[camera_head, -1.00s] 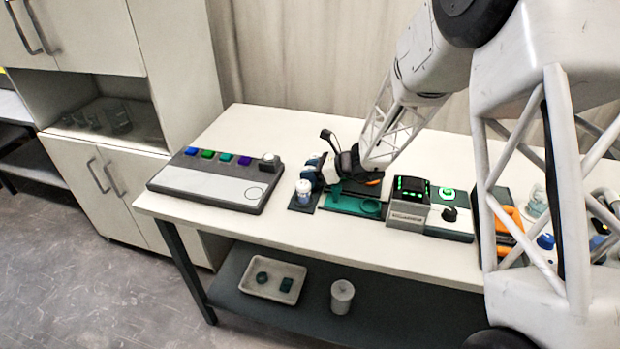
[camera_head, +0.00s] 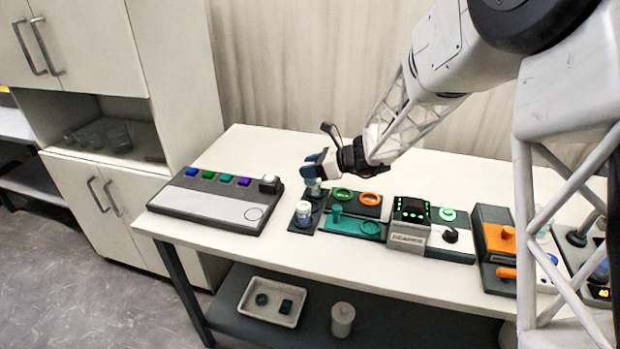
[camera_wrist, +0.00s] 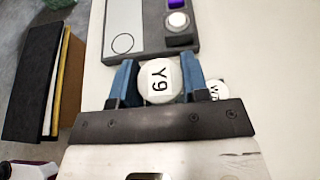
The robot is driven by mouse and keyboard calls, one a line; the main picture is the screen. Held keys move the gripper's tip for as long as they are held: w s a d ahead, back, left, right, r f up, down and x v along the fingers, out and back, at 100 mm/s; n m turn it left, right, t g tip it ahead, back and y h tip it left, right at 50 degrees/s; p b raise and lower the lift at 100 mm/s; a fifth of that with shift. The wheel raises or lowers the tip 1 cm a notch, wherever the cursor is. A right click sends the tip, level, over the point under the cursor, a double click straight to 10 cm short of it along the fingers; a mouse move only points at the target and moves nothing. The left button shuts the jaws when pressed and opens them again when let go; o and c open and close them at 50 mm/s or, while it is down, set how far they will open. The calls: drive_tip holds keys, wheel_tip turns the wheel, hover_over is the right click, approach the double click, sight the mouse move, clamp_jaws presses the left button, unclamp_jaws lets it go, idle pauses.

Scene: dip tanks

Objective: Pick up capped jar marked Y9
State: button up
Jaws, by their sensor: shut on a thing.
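The capped jar marked Y9 (camera_wrist: 160,80) has a white cap with black letters, seen from above in the wrist view. My gripper (camera_wrist: 154,78) is shut on it, with one blue finger on each side. In the head view my gripper (camera_head: 316,168) is over the dark jar rack at the table's back, and part of the held jar (camera_head: 314,188) shows below the fingers. I cannot tell for sure how far its base is from the rack. A second white-capped jar (camera_head: 303,211) stands in front; its label (camera_wrist: 217,91) is partly hidden in the wrist view.
A grey panel with coloured blocks (camera_head: 212,208) lies to the left. To the right are a dark tray with green and orange rings (camera_head: 356,209), a green tray (camera_head: 346,229), a box with green lights (camera_head: 409,231) and an orange-handled device (camera_head: 497,245). Bare table lies in front.

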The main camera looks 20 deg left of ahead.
drive_tip(key=shift+r, duration=0.5)
drive_tip(key=shift+w, duration=0.1)
idle(0.3)
